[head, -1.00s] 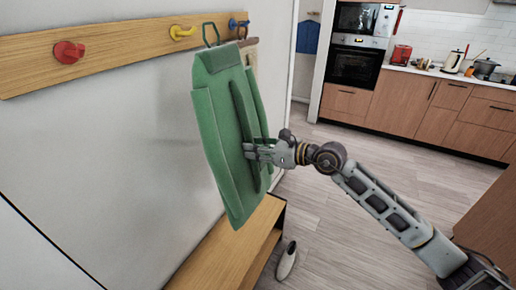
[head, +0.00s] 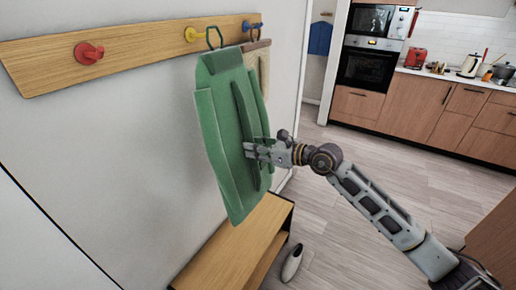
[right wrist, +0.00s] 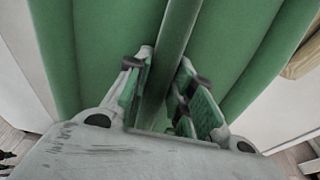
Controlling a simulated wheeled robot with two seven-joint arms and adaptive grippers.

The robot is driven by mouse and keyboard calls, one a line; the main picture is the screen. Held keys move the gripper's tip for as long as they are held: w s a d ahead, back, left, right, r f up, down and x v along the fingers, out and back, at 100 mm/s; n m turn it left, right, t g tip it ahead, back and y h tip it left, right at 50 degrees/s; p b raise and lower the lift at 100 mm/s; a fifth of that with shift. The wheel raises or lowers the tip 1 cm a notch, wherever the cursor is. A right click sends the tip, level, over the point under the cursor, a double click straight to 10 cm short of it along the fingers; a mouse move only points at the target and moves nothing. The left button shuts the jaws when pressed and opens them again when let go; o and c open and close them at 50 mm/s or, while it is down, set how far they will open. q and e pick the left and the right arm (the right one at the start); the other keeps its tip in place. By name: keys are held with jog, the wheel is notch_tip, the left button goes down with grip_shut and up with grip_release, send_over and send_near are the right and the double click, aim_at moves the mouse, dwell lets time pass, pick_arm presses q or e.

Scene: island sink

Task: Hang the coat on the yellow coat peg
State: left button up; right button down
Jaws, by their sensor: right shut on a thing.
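The green coat (head: 225,135) hangs upright in the air in front of the wall, a little tilted. Its dark green loop (head: 214,37) stands up from the top edge. The yellow coat peg (head: 195,34) is on the wooden rail, just left of the loop in the picture; the loop appears apart from it. My right gripper (head: 250,151) is shut on a raised vertical fold of the coat. In the right wrist view the fingers (right wrist: 165,95) lie on either side of this fold (right wrist: 174,55). My left gripper is not in view.
The wooden rail (head: 140,47) also bears a red peg (head: 88,53) at left and a blue peg (head: 252,26) at right. A beige cloth item (head: 262,65) hangs behind the coat. A wooden bench (head: 225,250) stands below, with a white shoe (head: 292,262) beside it.

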jog(key=shift+x, duration=0.9)
jog(key=shift+w+a+r, duration=0.1)
jog(key=shift+w+a, duration=0.2)
jog(key=shift+a, duration=0.1)
jog(key=shift+w+a+f, duration=0.4)
jog(key=shift+a, duration=0.15)
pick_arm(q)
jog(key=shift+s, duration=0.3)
